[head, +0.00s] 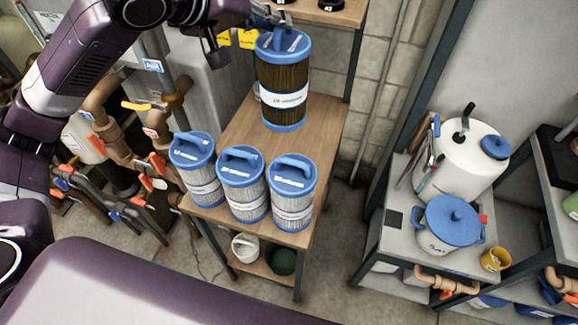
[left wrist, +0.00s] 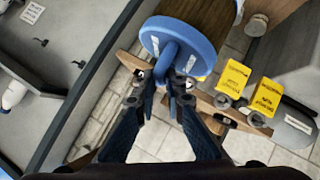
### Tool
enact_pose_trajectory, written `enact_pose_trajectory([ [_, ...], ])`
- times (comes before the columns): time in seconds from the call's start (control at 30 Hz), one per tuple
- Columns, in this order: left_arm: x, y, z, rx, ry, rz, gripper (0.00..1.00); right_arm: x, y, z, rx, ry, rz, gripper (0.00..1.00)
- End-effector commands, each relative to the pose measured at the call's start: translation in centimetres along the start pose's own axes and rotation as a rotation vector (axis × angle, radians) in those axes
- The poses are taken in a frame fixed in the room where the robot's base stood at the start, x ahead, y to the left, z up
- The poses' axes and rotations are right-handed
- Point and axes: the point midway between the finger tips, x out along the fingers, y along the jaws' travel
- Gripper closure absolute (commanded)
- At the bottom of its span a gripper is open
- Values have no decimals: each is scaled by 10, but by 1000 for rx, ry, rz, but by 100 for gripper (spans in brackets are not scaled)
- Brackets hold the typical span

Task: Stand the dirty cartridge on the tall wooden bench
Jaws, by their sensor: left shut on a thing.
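The dirty cartridge (head: 283,88), with brown pleats, a white label band and blue end caps, hangs upright from my left gripper (head: 272,17). The left gripper is shut on its blue top handle, which shows in the left wrist view (left wrist: 170,58) between the fingertips (left wrist: 172,82). In the head view the cartridge overlaps the rear part of the wooden bench top (head: 235,135). I cannot tell how large the gap under it is. Three paler cartridges with blue caps (head: 197,170) (head: 242,185) (head: 292,192) stand along the bench's front. My right gripper is out of view.
A wooden shelf (head: 345,12) with dark items is at the top. Yellow tags (head: 247,38) hang behind the dirty cartridge. Pipes with valves (head: 100,100) are at the left. A grey bench (head: 397,228) at the right holds a white tank (head: 465,155) and a blue-lidded pot (head: 447,225).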

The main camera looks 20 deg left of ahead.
Motion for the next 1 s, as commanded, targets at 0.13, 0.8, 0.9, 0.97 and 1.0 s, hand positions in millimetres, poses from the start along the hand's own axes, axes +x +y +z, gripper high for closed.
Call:
enact_pose_trajectory([
  [0.13, 6, -6, 8, 1, 4, 2, 100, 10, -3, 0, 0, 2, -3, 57],
  [0.8, 76, -80, 103, 0, 0, -1, 100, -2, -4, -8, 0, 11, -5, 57],
  [0.9, 82, -86, 112, 0, 2, 1, 100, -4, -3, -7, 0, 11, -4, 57],
  [0.97, 85, -88, 114, 1, 4, 3, 100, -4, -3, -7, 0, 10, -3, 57],
  [1.0, 86, -89, 115, 0, 4, 2, 100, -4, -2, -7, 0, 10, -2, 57],
])
